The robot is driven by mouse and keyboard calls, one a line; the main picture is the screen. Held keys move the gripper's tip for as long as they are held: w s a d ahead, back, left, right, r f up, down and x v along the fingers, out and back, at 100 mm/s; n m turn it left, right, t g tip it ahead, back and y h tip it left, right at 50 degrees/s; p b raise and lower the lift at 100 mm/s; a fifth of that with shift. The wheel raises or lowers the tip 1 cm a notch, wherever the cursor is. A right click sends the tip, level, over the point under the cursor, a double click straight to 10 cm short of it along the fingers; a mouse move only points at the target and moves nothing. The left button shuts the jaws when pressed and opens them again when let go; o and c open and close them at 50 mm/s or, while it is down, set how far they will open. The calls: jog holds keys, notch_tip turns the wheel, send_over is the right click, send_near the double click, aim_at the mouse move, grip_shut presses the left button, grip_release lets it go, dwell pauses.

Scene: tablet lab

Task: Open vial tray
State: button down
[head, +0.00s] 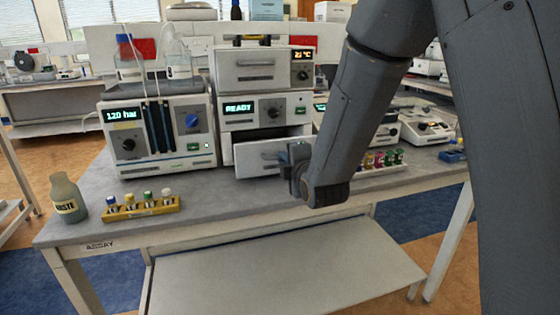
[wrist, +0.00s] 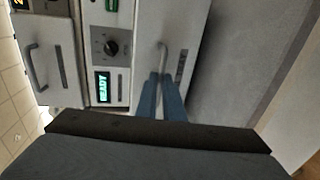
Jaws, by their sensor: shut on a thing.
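The vial tray is the lowest drawer of the stacked instrument, with a pale grey front (head: 252,158) that stands out from the body, partly open. A dark gap shows above and beside its front. My gripper (head: 294,165) is at the right part of this front. In the wrist view the drawer front (wrist: 190,30) appears turned sideways, with its bar handle (wrist: 163,50). My two blue gripper fingers (wrist: 160,80) are shut on the handle. The inside of the tray and any vials in it are hidden.
Above the drawer is a module reading READY (head: 262,109). A pump unit (head: 156,130) stands to its left. A yellow vial rack (head: 141,210) and a waste bottle (head: 67,197) are at the front left. A rack of coloured vials (head: 382,163) is behind my arm. The bench in front of the drawer is clear.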

jog(key=c, duration=1.9)
grip_release()
jog(key=v, duration=0.7)
jog(key=shift+s+b, duration=0.35)
jog(key=shift+b, duration=0.1)
jog(key=shift+d, duration=0.15)
jog(key=s+d+f+m+g+h, duration=0.4)
jog(key=s+d+f+m+g, duration=0.6)
jog(key=s+d+f+m, duration=0.35)
jog(key=s+d+m+g, duration=0.1)
jog(key=s+m+g, duration=0.4)
jog(key=s+m, duration=0.3)
jog(key=s, duration=0.3)
jog(key=shift+s, duration=0.35)
